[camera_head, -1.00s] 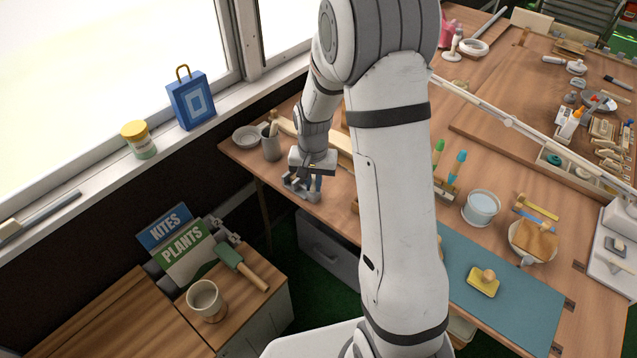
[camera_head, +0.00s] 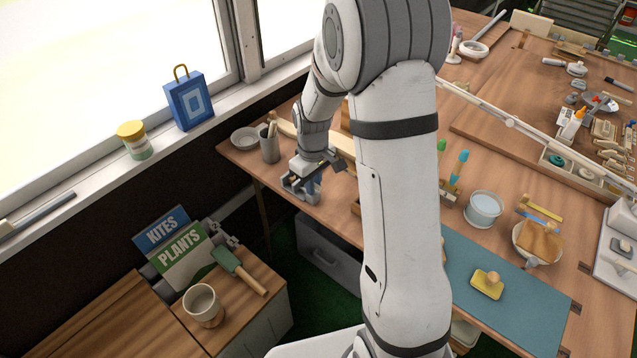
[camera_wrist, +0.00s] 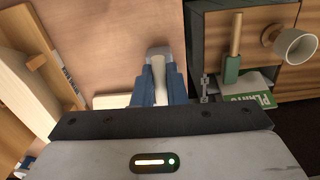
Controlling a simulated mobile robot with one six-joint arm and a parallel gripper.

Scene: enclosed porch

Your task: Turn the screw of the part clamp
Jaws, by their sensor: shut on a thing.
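The part clamp (camera_head: 294,188) is a small grey metal piece at the left front edge of the wooden bench, partly hidden by my gripper. In the wrist view, my gripper (camera_wrist: 159,88) is shut on a pale, narrow bar (camera_wrist: 158,74) that lies between the blue fingers and looks like the clamp's screw or handle. A grey end piece (camera_wrist: 158,52) shows just past the fingertips. The screw's thread cannot be made out.
A grey cup with tools (camera_head: 269,146) and a small bowl (camera_head: 244,137) stand close behind my gripper. A low cabinet with a mug (camera_head: 203,308) and a green-headed tool (camera_head: 227,260) is at the lower left. A grey drawer (camera_head: 328,258) is below the bench.

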